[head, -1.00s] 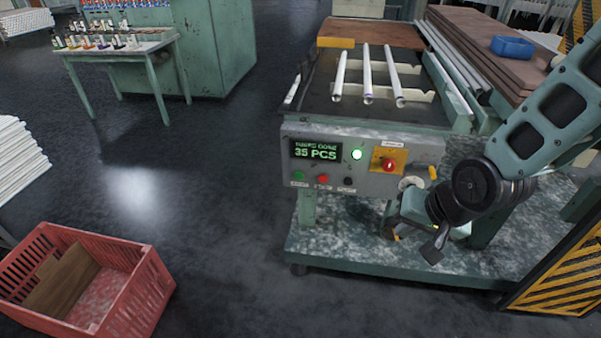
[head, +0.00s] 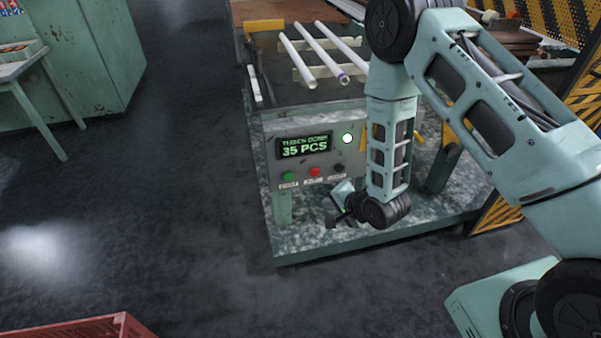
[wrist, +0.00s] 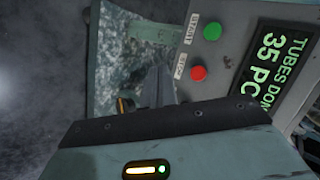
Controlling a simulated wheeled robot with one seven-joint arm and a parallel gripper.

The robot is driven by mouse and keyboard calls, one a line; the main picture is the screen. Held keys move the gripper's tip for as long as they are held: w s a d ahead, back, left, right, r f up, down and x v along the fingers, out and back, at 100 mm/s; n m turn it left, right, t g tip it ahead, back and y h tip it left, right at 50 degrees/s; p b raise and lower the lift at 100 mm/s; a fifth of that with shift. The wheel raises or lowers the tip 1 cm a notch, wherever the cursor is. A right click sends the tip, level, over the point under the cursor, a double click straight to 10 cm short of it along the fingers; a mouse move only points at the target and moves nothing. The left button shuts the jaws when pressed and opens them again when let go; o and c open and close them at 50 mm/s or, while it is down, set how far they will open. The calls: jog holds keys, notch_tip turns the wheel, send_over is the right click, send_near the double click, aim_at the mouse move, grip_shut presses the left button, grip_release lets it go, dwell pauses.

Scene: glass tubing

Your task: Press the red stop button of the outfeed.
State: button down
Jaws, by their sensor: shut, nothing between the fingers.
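The red stop button (head: 314,172) is on the front panel (head: 268,150) of the outfeed, between a green button (head: 289,176) and a black one (head: 340,168). My gripper (head: 331,221) is shut and empty, in front of and below the button row in the head view. In the wrist view the red button (wrist: 198,73) lies just right of my shut fingers (wrist: 157,85), with the green button (wrist: 212,31) beyond it. A gap shows between fingers and button in the picture; I cannot tell the depth.
The panel display (head: 305,146) reads 35 PCS beside a lit lamp (head: 347,139). White tubes (head: 320,50) lie on the outfeed top. My arm hides the panel's right part, where an orange plate edge (head: 362,138) shows. A red crate (head: 85,328) is lower left. Floor left of the machine is clear.

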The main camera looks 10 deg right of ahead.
dwell(0.3)
send_near(314, 176)
jog(key=shift+w+a+f, duration=0.3)
jog(key=shift+w+f, duration=0.15)
jog(key=shift+f, duration=0.3)
jog(key=shift+w+a+f, duration=0.35)
jog(key=shift+w+f, duration=0.1)
jog(key=shift+f, duration=0.3)
jog(key=shift+w+a+f, duration=0.3)
jog(key=shift+w+f, duration=0.15)
jog(key=shift+f, duration=0.3)
jog(key=shift+w, duration=0.1)
dwell(0.3)
jog(key=shift+w+b, duration=0.3)
jog(key=shift+w, duration=0.5)
dwell(0.9)
jog(key=shift+s, duration=0.9)
